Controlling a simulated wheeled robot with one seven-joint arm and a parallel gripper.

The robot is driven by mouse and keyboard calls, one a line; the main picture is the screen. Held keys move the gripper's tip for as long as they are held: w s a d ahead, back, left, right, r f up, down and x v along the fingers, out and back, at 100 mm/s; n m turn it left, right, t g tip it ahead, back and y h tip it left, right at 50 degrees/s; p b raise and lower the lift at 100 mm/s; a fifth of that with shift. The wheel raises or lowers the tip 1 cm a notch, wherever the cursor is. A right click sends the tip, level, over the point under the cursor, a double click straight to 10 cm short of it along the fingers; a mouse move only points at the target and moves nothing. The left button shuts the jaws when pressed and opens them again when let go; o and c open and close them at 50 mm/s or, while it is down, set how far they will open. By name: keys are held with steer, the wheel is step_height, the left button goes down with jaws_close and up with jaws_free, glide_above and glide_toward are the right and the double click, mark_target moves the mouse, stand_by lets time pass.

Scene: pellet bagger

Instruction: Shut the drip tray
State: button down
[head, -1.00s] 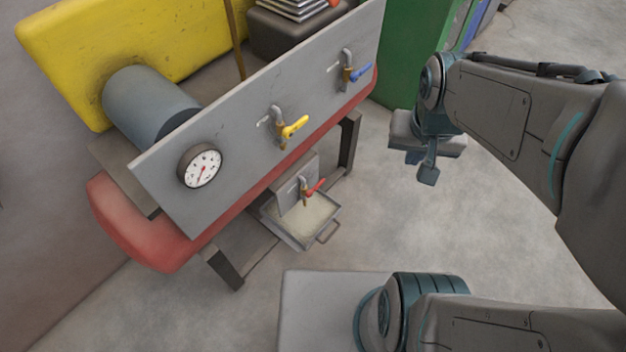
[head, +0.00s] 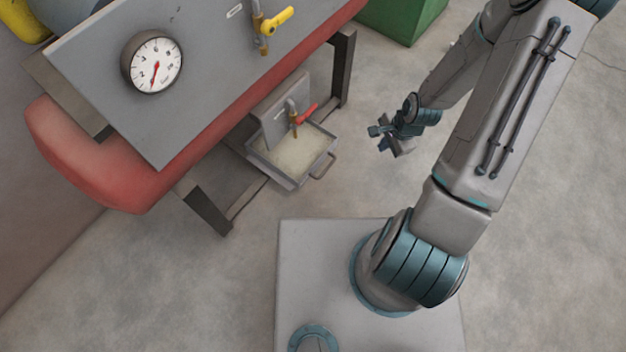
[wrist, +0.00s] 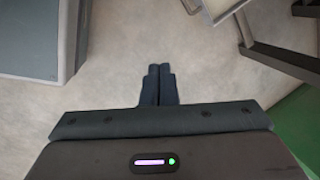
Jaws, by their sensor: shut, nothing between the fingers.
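The drip tray (head: 268,170) is a shallow grey metal tray with a pale bottom, low under the red-edged bench. It sticks out towards the front right, so it stands open, with a bar handle (head: 323,166) on its front. In the wrist view a corner of the tray (wrist: 226,10) and a bit of its handle (wrist: 191,5) show at the top edge. My gripper (head: 377,141) is to the right of the tray, apart from it, over bare floor. Its two fingers (wrist: 158,82) are together and hold nothing.
A red-handled tap (head: 304,114) hangs over the tray. The grey panel (head: 110,90) above carries a gauge (head: 152,62) and a yellow-handled valve (head: 274,22). Bench legs (head: 342,68) flank the tray. A green box (head: 405,18) stands at the back. Floor between gripper and tray is clear.

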steer(key=s+a+f+m+t+y+b, duration=0.1)
steer(key=a+f+m+y+b, duration=0.15)
steer(key=f, duration=0.55)
steer(key=s+a+f+m+y+b, duration=0.1)
steer(key=a+f+m+b, duration=0.2)
steer(key=f, duration=0.5)
steer(key=m+t+y+b, duration=0.1)
steer(key=m+t+b, duration=0.2)
steer(key=m+b, duration=0.45)
glide_toward(307, 175)
step_height(307, 175, down, 4)
steer(key=n, duration=0.1)
steer(key=shift+w+a+b, duration=1.1)
steer(key=shift+w+a, duration=0.2)
steer(key=shift+a, duration=0.25)
